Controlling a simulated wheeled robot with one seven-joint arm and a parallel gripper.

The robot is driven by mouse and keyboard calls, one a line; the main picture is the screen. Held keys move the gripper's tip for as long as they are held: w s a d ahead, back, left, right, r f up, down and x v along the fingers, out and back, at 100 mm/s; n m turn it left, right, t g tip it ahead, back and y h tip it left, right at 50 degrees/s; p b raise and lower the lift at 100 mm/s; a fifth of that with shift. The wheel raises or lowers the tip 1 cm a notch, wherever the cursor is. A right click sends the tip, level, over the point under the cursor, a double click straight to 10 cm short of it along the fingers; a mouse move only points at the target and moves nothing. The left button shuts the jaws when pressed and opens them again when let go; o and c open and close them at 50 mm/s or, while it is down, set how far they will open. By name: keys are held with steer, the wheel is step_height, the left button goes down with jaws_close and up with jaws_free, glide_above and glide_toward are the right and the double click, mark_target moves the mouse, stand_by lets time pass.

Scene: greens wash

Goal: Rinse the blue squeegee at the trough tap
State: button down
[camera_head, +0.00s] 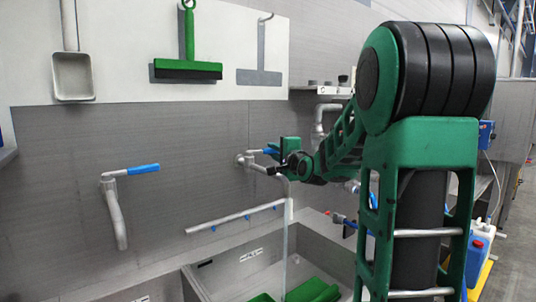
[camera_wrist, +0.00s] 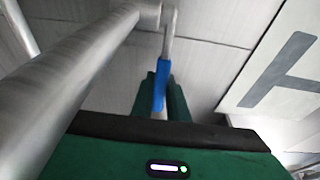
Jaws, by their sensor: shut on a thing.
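My gripper (camera_head: 276,160) is at the middle wall tap (camera_head: 247,160), shut on its blue lever (camera_head: 270,151). In the wrist view the blue lever (camera_wrist: 161,85) sits between the green fingers of my gripper (camera_wrist: 164,98). A thin pale vertical stream, which looks like running water (camera_head: 285,245), drops below the tap into the trough (camera_head: 215,275). I cannot make out a blue squeegee in either view. A grey squeegee outline (camera_head: 260,55) on the white board is bare, with a hook above it.
A green squeegee (camera_head: 188,69) and a metal scoop (camera_head: 73,75) hang on the board. Another tap with a blue lever (camera_head: 143,169) is at left. Green items (camera_head: 313,290) lie in the trough. A rail (camera_head: 234,217) runs along the wall. Containers (camera_head: 477,262) stand at right.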

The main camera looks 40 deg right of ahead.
steer(key=c, duration=1.7)
jaws_free()
steer(key=shift+a+f, duration=0.15)
steer(key=shift+f, duration=0.05)
steer(key=shift+r, duration=0.1)
steer(key=v, duration=1)
steer(key=shift+s+a, duration=0.1)
steer(key=shift+s, duration=0.2)
